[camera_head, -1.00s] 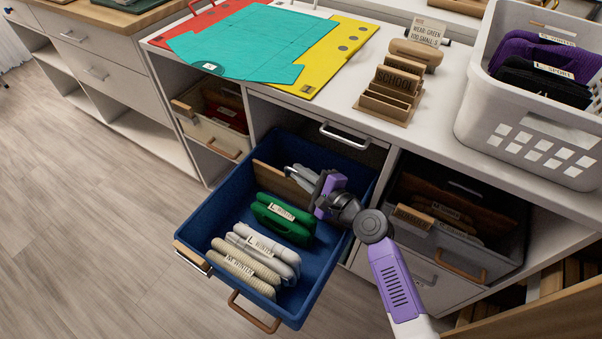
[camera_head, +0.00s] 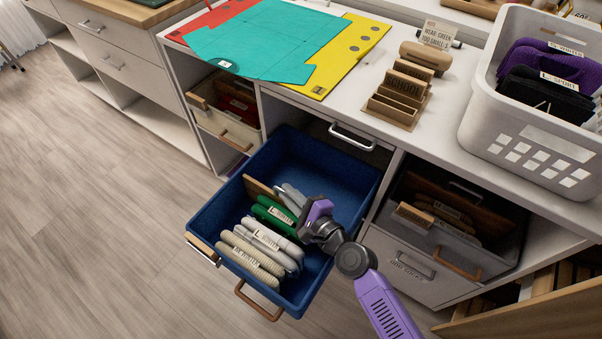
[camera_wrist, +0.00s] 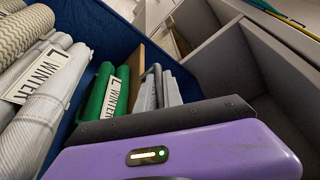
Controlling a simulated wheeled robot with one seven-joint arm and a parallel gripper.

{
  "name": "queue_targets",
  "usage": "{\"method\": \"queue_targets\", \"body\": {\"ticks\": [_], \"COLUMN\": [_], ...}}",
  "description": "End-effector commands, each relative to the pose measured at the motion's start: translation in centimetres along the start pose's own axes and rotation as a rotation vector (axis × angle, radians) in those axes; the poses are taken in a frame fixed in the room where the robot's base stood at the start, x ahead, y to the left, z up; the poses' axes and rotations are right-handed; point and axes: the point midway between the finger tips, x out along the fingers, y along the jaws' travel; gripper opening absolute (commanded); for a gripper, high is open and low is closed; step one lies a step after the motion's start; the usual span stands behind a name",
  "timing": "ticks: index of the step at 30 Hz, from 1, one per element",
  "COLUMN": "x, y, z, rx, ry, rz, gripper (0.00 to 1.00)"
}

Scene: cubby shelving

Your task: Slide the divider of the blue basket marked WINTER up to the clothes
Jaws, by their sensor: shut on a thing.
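The blue basket (camera_head: 207,218) is pulled out of the shelving. Inside it, clothes labelled WINTER stand in a row: beige knits (camera_head: 252,254) at the front, pale grey ones (camera_head: 268,242), then a green one (camera_head: 272,214). The wooden divider (camera_head: 259,188) stands behind the green garment, very close to it; whether they touch is unclear. It also shows in the wrist view (camera_wrist: 135,62). My gripper (camera_head: 289,193) reaches in from the right, its pale fingers shut on the divider. My purple wrist hides the divider's right end.
Behind the divider the basket floor is empty. A grey bin (camera_head: 412,270) sits in the right cubby, a beige bin (camera_head: 222,122) in the left. The counter above holds coloured folders (camera_head: 270,45), a wooden rack (camera_head: 398,98) and a white basket (camera_head: 490,135).

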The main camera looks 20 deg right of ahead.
Motion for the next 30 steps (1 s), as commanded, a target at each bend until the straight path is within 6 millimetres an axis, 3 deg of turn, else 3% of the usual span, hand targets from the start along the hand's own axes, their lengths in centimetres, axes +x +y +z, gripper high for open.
{"method": "queue_targets", "body": {"ticks": [11,12,15,25,30], "x": [-0.3,-0.3,-0.2,-0.4,-2.2], "y": [0.5,0.5,0.4,0.4,0.5], "z": [0.5,0.5,0.5,0.5,0.5], "rx": [-0.002,-0.002,-0.002,-0.002,-0.002], "ry": [0.002,0.002,0.002,0.001,0.003], "rz": [-0.001,-0.001,-0.001,-0.001,0.0], "gripper": [0.0,0.17,0.33,0.33,0.33]}}
